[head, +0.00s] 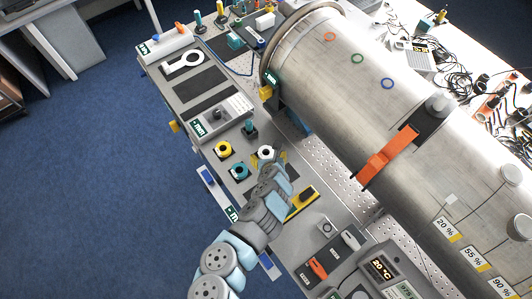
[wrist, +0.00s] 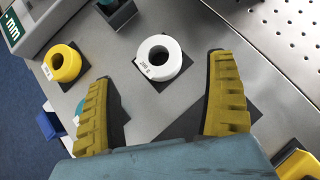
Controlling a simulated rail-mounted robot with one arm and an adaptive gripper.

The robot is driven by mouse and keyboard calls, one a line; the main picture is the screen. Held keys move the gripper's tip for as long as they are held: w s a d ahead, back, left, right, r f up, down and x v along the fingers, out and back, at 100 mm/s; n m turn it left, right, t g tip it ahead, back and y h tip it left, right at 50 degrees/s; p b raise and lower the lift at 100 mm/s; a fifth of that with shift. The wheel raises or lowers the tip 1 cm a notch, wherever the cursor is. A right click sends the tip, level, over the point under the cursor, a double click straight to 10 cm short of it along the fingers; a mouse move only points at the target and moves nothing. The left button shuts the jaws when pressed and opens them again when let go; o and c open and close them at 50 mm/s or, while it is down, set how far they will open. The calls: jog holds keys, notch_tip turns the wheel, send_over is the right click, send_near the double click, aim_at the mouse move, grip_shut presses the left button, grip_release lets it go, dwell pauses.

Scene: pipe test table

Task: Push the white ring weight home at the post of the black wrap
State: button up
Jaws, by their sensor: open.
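The white ring weight (wrist: 148,67) lies flat on a dark square pad on the grey table, with small print on its side. It also shows in the head view (head: 265,152), beside my gripper. My gripper (wrist: 160,76) is open, its two yellow fingers wide apart, with the ring ahead between the fingertips and not gripped. In the head view my gripper (head: 268,162) is low over the table and partly hidden by my arm. A black wrap (head: 428,122) sits on top of the big metal pipe, beside an orange strap, with a grey post-like knob (head: 437,103) on it.
A yellow ring (wrist: 62,64) and a teal ring (head: 239,171) lie to the left of the white one. A teal block (head: 249,128) stands just behind. The large pipe (head: 330,75) fills the right side. A yellow-and-black item (head: 302,200) lies right of my arm.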

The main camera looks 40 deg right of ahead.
aim_at(265, 150)
jog(key=shift+x, duration=1.05)
jog(key=shift+x, duration=0.85)
jog(key=shift+w+d+f, duration=0.15)
jog(key=shift+w+f, duration=0.15)
jog(key=shift+w, duration=0.15)
jog(key=shift+p+x, duration=0.45)
jog(key=shift+x, duration=0.75)
jog(key=shift+f, duration=0.1)
jog(key=c, duration=1.3)
jog(key=shift+c, duration=0.2)
